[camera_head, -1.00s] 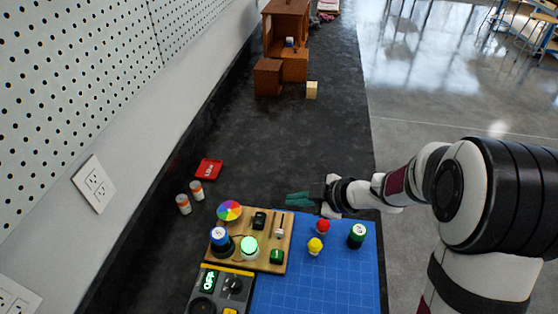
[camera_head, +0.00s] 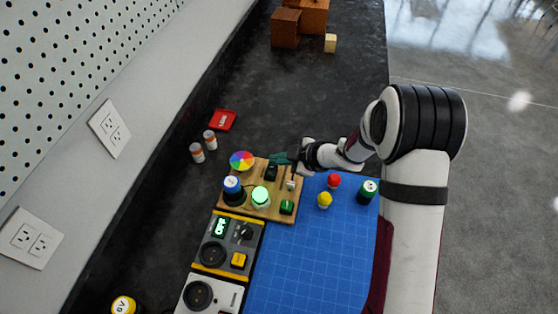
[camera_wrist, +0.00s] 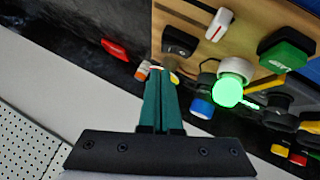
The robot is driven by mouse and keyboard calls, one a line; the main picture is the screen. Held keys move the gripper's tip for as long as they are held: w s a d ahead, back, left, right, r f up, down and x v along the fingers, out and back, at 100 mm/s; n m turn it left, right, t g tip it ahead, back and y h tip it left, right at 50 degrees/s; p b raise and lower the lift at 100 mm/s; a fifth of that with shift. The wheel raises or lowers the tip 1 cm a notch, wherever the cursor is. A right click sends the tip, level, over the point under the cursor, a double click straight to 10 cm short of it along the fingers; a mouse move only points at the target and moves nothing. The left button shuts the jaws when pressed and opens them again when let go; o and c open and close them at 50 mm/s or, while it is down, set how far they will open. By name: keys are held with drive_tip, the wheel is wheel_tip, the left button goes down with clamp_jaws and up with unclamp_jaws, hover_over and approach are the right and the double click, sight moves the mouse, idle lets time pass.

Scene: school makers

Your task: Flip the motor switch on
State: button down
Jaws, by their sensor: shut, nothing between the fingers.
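A wooden board (camera_head: 256,212) carries a black rocker switch (camera_head: 271,173), a white-handled lever switch (camera_head: 291,185), a lit green lamp (camera_head: 260,196) and a multicoloured disc (camera_head: 241,160). I cannot tell which switch is the motor's. My gripper (camera_head: 279,158) has green fingers, shut and empty, over the board's far edge by the black switch. In the wrist view, the fingertips (camera_wrist: 160,74) are just below the black switch (camera_wrist: 181,41) in the picture and partly hide the disc. The white lever (camera_wrist: 219,24) lies farther right. Contact with the switch is not clear.
Red, yellow and green pieces stand on the blue mat (camera_head: 300,262).

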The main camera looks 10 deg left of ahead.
sight(271, 170)
drive_tip(key=shift+w+f, duration=0.3)
drive_tip(key=shift+f, duration=0.35)
drive_tip(key=shift+w+f, duration=0.25)
drive_tip(key=shift+f, duration=0.35)
